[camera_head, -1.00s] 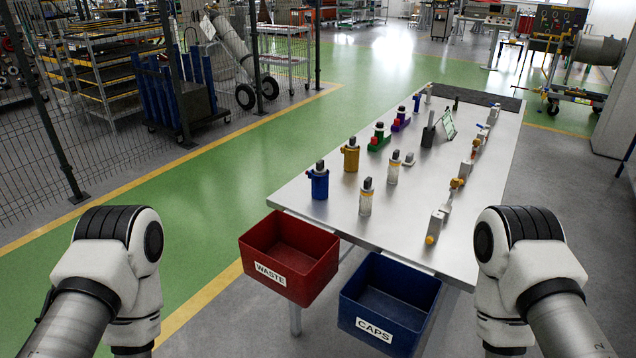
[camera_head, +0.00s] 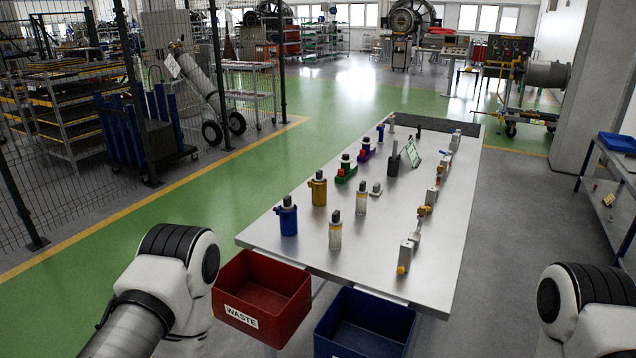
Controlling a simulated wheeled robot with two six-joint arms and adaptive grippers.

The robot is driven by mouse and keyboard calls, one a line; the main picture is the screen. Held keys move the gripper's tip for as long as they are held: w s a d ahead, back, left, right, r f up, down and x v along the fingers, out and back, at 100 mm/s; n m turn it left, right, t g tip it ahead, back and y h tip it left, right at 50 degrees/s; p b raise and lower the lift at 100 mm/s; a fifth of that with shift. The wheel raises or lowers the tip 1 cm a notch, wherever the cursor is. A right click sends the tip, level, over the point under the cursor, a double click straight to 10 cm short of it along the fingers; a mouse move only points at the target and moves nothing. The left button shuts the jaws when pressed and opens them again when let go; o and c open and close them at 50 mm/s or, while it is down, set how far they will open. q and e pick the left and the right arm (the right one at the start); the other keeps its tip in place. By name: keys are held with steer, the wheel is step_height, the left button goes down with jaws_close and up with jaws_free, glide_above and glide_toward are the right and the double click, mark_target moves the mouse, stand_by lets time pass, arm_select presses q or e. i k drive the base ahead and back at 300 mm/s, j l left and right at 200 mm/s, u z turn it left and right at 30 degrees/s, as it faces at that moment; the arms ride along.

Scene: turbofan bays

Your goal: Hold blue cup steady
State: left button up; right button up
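The blue cup (camera_head: 288,219) stands upright at the front left corner of the long metal table (camera_head: 392,262), with a dark piece on its top. Nothing touches it. My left arm shows only as a white joint at the lower left, and my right arm only as a white joint at the lower right edge. Neither gripper is in the picture, so their states are hidden.
A red WASTE bin (camera_head: 262,297) and a blue CAPS bin (camera_head: 365,322) hang at the table's front edge. A yellow cup (camera_head: 318,190), clear bottles (camera_head: 335,232), and green (camera_head: 346,172) and purple (camera_head: 366,151) items stand nearby. Several fittings (camera_head: 405,256) line the right side.

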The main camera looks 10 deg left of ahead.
mark_target(288, 205)
steer(key=i+j+z, duration=0.15)
steer(key=j+z, duration=0.2)
steer(key=j, duration=0.3)
steer(key=i+j+z, duration=0.1)
steer(key=j+z, duration=0.25)
steer(key=j, duration=0.35)
steer(key=j+z, duration=0.4)
steer(key=j, duration=0.3)
